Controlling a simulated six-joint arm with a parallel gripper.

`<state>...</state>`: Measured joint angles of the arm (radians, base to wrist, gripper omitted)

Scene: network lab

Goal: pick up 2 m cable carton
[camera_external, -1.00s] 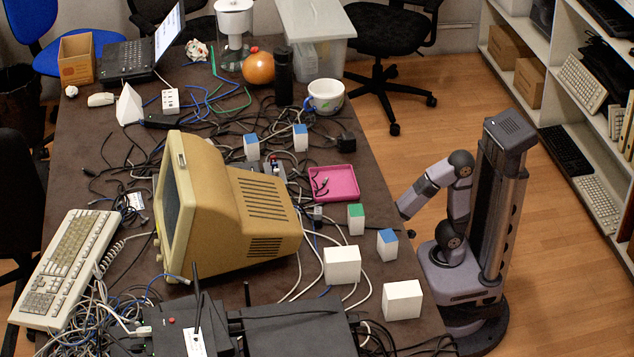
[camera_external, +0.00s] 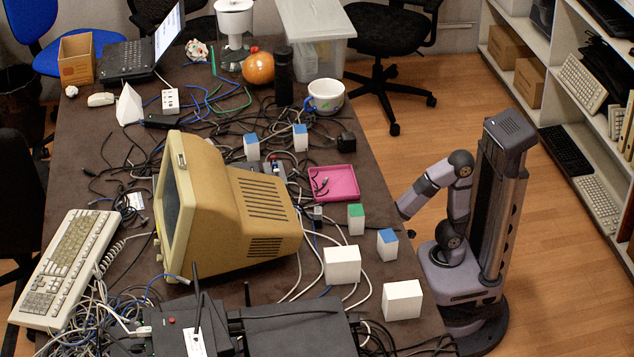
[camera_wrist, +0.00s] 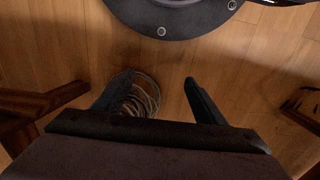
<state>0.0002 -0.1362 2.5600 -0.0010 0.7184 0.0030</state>
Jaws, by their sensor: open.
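Several small cartons stand on the table; no label is readable, so I cannot tell which is the 2 m cable carton. Blue-topped cartons show at the back (camera_external: 251,147), beside it (camera_external: 300,138) and at the near right (camera_external: 387,245). A green-topped carton (camera_external: 355,220) stands near the right edge. Two larger plain white cartons (camera_external: 342,265) (camera_external: 402,300) stand in front. My gripper (camera_external: 404,211) is beside the table's right edge, apart from every carton. In the wrist view its jaws (camera_wrist: 158,79) are open and empty, with no carton in sight.
A pink tray (camera_external: 335,197) lies behind the green-topped carton. The beige monitor (camera_external: 235,215) and tangled cables crowd the table's middle. A white mug (camera_external: 325,96) stands farther back. The wrist view shows wood floor (camera_wrist: 265,60) and a dark edge close to the jaws.

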